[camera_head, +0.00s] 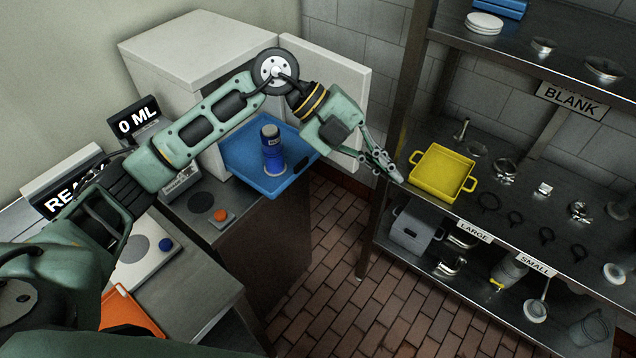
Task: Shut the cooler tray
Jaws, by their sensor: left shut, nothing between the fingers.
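The cooler (197,50) is a white cabinet in the back corner, with its white door (335,82) swung open to the right. Its blue tray (243,160) sticks out at the front. A dark blue bottle (272,150) stands upright on the tray. My left arm reaches across in front of the cooler and hides part of its opening and the tray's back. My left gripper (388,172) is shut and empty, right of the tray and below the door, close to the shelf's left edge. My right gripper does not show.
A metal shelf rack stands at right, with a yellow tray (442,174), a grey box (414,228) and several metal fittings. Counters at left carry a "0 ML" display (138,119) and an orange tray (128,312). The brick floor (335,265) between is clear.

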